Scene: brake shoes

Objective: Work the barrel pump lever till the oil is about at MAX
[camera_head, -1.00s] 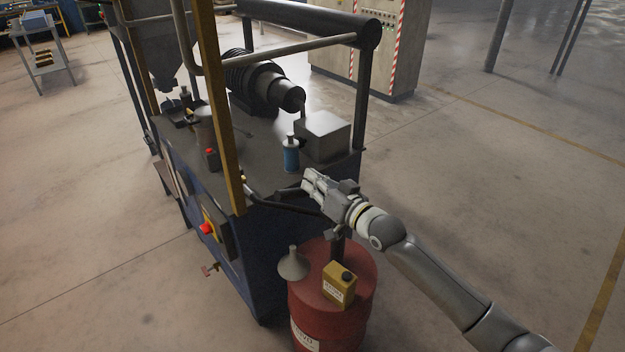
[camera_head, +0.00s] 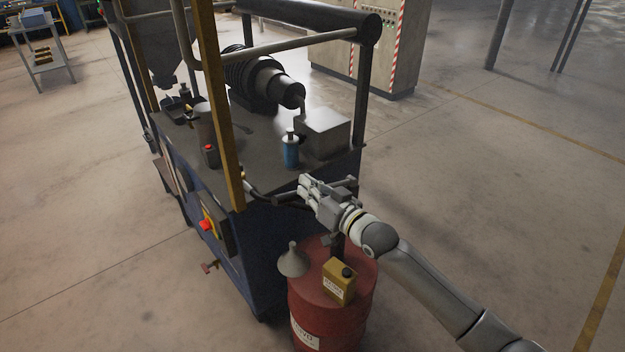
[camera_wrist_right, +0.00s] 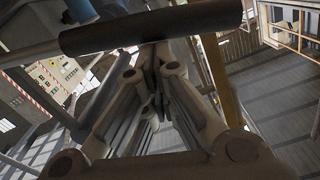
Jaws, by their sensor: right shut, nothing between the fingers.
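The red barrel (camera_head: 330,310) stands at the front corner of the blue machine, with the dark pump (camera_head: 338,243) rising from its top. My right gripper (camera_head: 306,188) is above the barrel, in front of the machine's edge, shut and empty. A dark bar, apparently the pump lever (camera_head: 285,198), shows beside the fingers. In the right wrist view a dark round bar (camera_wrist_right: 150,27) lies across and just beyond the closed fingertips (camera_wrist_right: 150,75); whether they touch it I cannot tell. The oil level and MAX mark cannot be made out. My left gripper is not in view.
A grey funnel (camera_head: 292,262) and a yellow oil can (camera_head: 339,281) sit on the barrel top, close below my right arm. A blue bottle (camera_head: 290,152) and a grey box (camera_head: 322,134) stand on the machine (camera_head: 262,163).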

